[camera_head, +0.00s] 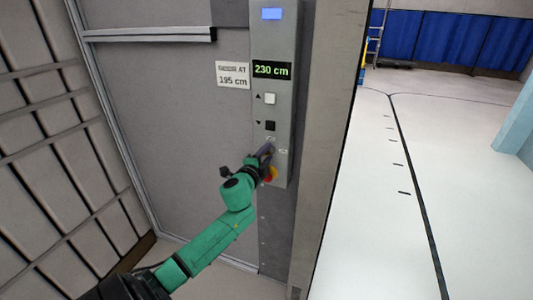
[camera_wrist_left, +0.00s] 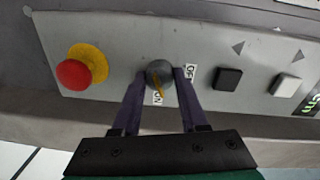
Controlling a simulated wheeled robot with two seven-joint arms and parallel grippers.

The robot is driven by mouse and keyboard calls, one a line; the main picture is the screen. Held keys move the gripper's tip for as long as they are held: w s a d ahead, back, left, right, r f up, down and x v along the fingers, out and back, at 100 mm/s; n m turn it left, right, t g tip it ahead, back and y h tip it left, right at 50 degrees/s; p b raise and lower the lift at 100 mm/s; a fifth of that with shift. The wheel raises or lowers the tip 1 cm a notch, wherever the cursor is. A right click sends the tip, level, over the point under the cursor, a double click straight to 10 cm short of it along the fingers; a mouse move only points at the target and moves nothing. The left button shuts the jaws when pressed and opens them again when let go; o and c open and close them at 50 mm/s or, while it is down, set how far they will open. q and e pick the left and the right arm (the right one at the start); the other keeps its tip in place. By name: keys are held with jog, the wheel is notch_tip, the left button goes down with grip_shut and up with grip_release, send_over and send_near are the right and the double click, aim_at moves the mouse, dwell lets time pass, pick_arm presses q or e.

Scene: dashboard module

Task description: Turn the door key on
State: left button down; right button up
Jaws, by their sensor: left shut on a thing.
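In the left wrist view the pointer's lower end is close to the ON label (camera_wrist_left: 157,98). The OFF label (camera_wrist_left: 190,73) is just right of the knob. My left gripper (camera_head: 266,150) reaches the lower part of the panel. Its two dark purple fingers, also in the left wrist view (camera_wrist_left: 160,80), are shut on the knob, one on each side. In the head view the gripper hides most of the knob. My right gripper is not in view.
A red emergency button on a yellow base (camera_wrist_left: 77,72) is beside the knob. A black button (camera_head: 270,126) and a white button (camera_head: 270,99) sit higher on the panel, below a display reading 230 cm (camera_head: 272,70). Open floor (camera_head: 420,200) is at the right.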

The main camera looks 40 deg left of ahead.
pick_arm(q)
jog(key=m, duration=0.4)
jog(key=shift+m+p, duration=0.3)
dwell(0.3)
jog(key=shift+c, duration=2.2)
grip_release()
jog(key=b+v, duration=0.2)
jog(key=v, duration=1.2)
jog(key=shift+s+d, duration=0.15)
jog(key=shift+d, duration=0.15)
